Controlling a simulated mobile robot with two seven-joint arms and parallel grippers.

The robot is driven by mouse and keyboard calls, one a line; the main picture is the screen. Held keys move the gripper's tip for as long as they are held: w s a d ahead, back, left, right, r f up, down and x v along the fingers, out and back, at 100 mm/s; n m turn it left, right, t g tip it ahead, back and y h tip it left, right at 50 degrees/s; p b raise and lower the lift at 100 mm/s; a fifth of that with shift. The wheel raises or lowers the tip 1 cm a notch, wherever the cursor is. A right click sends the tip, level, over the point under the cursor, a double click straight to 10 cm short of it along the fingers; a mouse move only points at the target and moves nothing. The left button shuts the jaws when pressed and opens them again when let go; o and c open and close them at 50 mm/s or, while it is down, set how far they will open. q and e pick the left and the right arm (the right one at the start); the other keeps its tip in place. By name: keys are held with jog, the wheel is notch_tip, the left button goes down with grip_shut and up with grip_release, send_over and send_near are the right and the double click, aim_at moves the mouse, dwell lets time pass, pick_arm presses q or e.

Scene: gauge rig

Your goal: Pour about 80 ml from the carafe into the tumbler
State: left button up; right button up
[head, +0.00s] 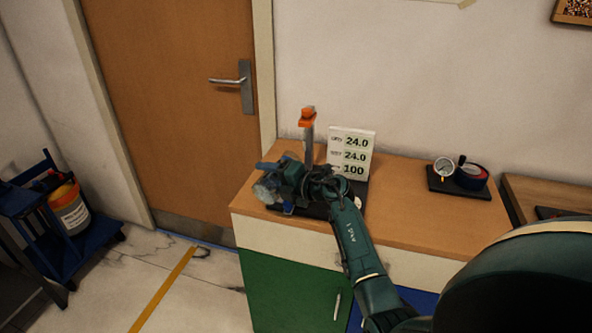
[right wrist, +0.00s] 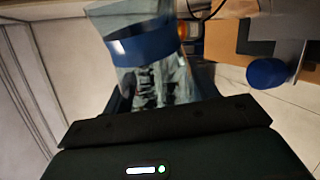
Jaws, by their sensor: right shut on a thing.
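My right gripper (head: 290,178) is over the left end of the wooden counter, shut on the clear carafe. The carafe (head: 266,190) shows as a glassy shape at the gripper's left end, partly covered by the gripper. In the right wrist view, the carafe (right wrist: 145,45) is clear with a blue band and sits between the fingers of my gripper (right wrist: 155,98). It looks tilted in the head view, but its exact angle and liquid level cannot be told. I cannot make out the tumbler; the gripper and arm cover part of that area. My left gripper is not in view.
A white sign (head: 351,152) reading 24.0, 24.0 and 100 stands behind the gripper, beside a grey post with an orange top (head: 308,118).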

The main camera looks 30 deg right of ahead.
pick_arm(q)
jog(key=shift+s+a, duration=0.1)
pick_arm(e)
jog(key=shift+d, duration=0.1)
dwell(0.3)
pick_arm(q)
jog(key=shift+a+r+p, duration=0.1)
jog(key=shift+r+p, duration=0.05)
jog(key=shift+p, duration=0.4)
pick_arm(e)
jog(key=shift+r+m, duration=0.15)
jog(key=shift+m, duration=0.15)
